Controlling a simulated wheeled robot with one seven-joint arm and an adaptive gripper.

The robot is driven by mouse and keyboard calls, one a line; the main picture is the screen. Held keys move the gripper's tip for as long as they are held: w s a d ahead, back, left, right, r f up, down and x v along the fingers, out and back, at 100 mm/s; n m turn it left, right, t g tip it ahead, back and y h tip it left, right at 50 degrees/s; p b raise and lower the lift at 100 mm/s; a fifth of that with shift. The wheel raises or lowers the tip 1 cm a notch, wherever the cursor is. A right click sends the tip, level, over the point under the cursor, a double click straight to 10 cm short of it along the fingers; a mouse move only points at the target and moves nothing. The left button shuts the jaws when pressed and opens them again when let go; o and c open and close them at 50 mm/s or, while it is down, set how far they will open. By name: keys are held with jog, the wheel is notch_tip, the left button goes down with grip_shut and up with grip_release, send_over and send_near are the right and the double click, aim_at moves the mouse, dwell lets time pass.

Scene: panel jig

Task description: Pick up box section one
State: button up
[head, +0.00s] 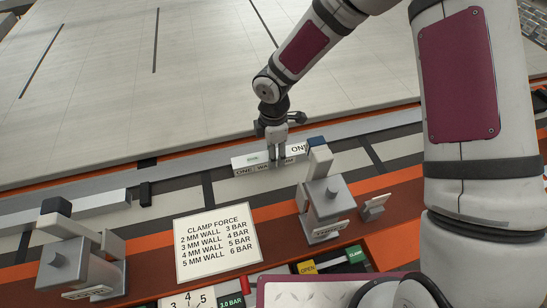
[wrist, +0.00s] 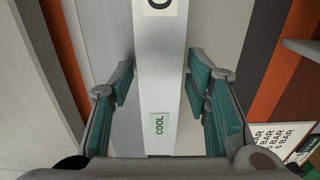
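Box section one (head: 241,162) is a pale grey bar marked "ONE", lying along the far side of the jig in the head view. It carries a small green "COOL" tag. In the wrist view the box section (wrist: 160,80) runs up the middle, with its "COOL" label near the bottom. My gripper (head: 276,157) points down over the bar in the head view. In the wrist view my gripper (wrist: 160,78) has its green-padded fingers open on either side of the bar.
Two grey clamp blocks (head: 326,204) (head: 72,262) stand on the near side. A "CLAMP FORCE" card (head: 217,242) lies between them. Another pale bar (head: 95,205) lies at the left. OPEN (head: 307,267) and CLAMP (head: 355,254) labels are at the front. The large panel (head: 130,90) behind is clear.

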grip_shut()
notch_tip(320, 180, up, 10)
dwell(0.5)
